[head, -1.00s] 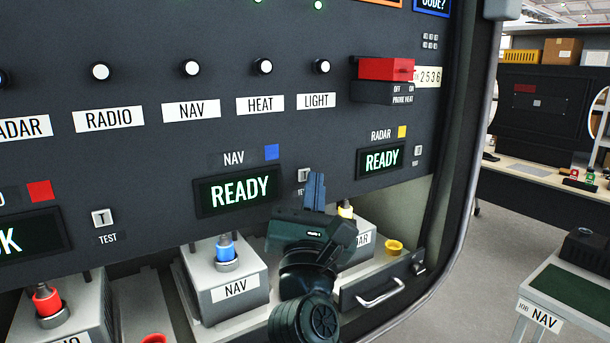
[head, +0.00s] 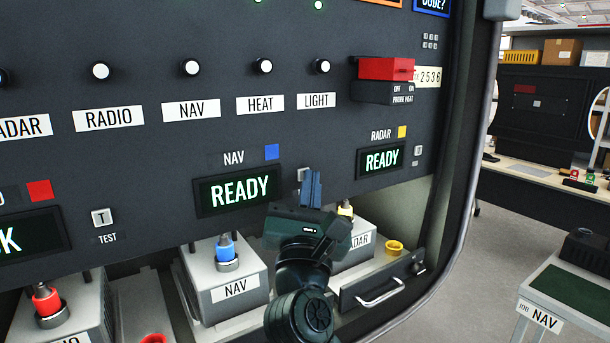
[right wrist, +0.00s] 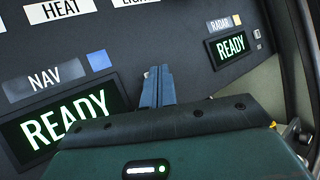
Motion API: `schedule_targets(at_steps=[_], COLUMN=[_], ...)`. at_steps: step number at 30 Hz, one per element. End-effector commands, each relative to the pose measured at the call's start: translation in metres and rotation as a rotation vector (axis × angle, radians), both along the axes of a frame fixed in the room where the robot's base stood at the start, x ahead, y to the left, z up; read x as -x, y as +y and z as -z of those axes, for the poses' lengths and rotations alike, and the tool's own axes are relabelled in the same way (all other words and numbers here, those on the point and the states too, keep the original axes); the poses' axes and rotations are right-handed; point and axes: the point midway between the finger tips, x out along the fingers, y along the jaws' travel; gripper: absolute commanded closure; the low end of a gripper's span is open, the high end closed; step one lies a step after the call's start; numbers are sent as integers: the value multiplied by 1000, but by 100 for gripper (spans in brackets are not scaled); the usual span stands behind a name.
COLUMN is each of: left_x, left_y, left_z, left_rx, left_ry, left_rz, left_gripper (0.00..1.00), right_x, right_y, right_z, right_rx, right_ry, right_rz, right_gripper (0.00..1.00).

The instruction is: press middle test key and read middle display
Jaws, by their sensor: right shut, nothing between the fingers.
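The middle display (head: 238,190), under the NAV label and a blue square, shows READY in green; it also shows in the right wrist view (right wrist: 68,122). My left gripper is not in view.
The RADAR display (head: 382,160) also reads READY, with its own test key (head: 418,150) beside it. Another test key (head: 102,218) sits left of the NAV display. Below are the NAV box (head: 222,280) with a blue plug and a drawer handle (head: 380,293).

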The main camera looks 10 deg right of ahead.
Motion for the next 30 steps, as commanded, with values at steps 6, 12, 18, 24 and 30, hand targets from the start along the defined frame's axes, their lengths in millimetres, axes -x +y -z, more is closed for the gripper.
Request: schedule_targets(at_steps=[6,12,18,24,30], left_x=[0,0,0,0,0], left_y=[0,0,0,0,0], left_z=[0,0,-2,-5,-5], left_rx=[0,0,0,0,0], left_ry=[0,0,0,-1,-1], left_rz=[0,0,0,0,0], left_gripper=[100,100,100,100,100], right_x=[-2,-1,4,13,13], right_y=[1,1,-1,-4,-4], right_z=[0,0,0,0,0], right_rx=[0,0,1,1,1], right_ry=[-1,-1,0,0,-1], right_rz=[0,0,-1,-1,-1], right_gripper=[100,100,100,100,100])
